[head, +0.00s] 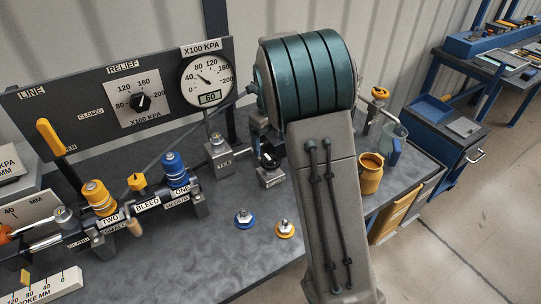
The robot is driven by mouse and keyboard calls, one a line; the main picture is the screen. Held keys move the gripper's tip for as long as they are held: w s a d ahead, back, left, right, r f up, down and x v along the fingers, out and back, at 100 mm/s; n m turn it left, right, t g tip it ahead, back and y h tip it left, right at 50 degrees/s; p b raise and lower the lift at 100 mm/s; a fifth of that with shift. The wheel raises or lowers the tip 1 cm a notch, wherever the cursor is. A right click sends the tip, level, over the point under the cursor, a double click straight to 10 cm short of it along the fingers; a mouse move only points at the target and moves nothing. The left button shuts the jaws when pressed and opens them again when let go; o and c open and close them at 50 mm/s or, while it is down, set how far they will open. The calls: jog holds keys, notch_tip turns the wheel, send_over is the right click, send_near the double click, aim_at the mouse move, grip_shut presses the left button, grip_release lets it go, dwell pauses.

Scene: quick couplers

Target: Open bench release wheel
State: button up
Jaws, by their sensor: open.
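A small yellow handwheel (380,92) stands on a metal fitting at the back right of the bench, just right of my arm. No readable label names it as the release wheel. A dark knob (268,159) sits on a grey valve block left of my arm; its label is too small to read. My arm, with a large teal joint, crosses the middle of the view and hides part of the bench. My gripper does not show in this view.
The panel holds a relief dial (141,102) and a gauge (207,80) reading 60. Blue and yellow couplers (178,170) stand on the left manifold. Two loose fittings (244,219) lie on the bench. A yellow mug (370,174) and a clear jug (392,143) stand right of my arm.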

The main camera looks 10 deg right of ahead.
aim_at(270, 160)
notch_tip(270, 160, down, 6)
jog(key=shift+f, duration=0.25)
jog(key=c, duration=1)
